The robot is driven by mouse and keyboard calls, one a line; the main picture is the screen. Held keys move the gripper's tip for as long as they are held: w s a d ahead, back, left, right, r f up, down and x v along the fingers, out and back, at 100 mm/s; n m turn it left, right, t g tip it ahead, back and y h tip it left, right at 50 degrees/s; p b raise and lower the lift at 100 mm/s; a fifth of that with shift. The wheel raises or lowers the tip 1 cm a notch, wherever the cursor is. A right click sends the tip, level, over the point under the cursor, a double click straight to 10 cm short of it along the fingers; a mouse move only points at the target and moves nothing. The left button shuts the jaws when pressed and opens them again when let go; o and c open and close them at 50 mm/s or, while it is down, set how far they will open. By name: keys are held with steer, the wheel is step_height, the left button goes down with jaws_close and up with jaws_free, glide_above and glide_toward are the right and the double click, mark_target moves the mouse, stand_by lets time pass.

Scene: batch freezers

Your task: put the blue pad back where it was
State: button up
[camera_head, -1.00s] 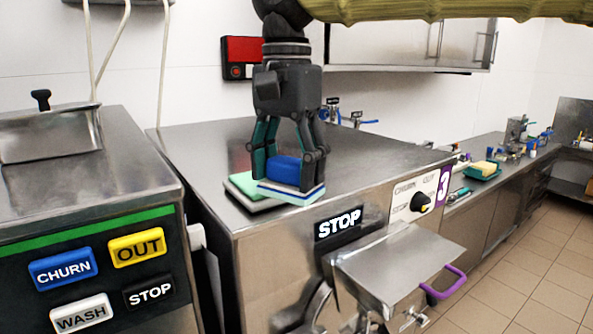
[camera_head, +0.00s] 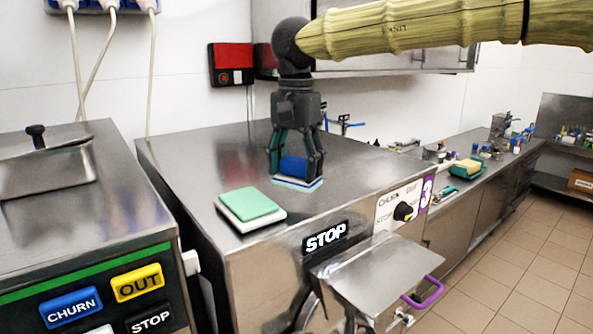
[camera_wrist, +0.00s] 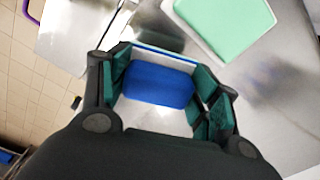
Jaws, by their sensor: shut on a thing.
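A blue pad (camera_head: 293,166) on a pale, blue-edged base is between the fingers of my gripper (camera_head: 296,172), which is shut on it. In the wrist view the blue pad (camera_wrist: 158,82) fills the space between the teal-lined fingers (camera_wrist: 160,95). The pad is over the steel top of the machine numbered 3 (camera_head: 200,160); I cannot tell whether its base touches that top. A green pad (camera_head: 247,204) on a white base lies on the same top, to the left and nearer the front edge. It also shows in the wrist view (camera_wrist: 228,22).
A machine with CHURN, OUT and STOP buttons (camera_head: 70,307) stands at the left across a narrow gap. A lidded chute with a purple handle (camera_head: 424,292) juts from the front. A counter with small items (camera_head: 470,168) runs back right. The steel top behind the green pad is clear.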

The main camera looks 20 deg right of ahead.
mark_target(296, 178)
steer(key=shift+w+d+f+p, duration=0.15)
steer(key=shift+w+p, duration=0.1)
steer(key=shift+w, duration=0.35)
steer(key=shift+w+d+f+p, duration=0.15)
steer(key=shift+w+p, duration=0.1)
steer(key=shift+w, duration=0.3)
steer(key=shift+f+p, duration=0.6)
steer(key=shift+f, duration=0.35)
steer(key=shift+s+f, duration=0.35)
steer(key=shift+f, duration=0.15)
steer(key=shift+w+f, duration=0.25)
steer(key=shift+f, duration=0.05)
steer(key=o, duration=0.9)
steer(key=shift+s, duration=0.15)
steer(key=shift+o, duration=0.4)
steer(key=shift+r, duration=0.1)
step_height(296, 178, up, 12)
steer(key=b, duration=0.3)
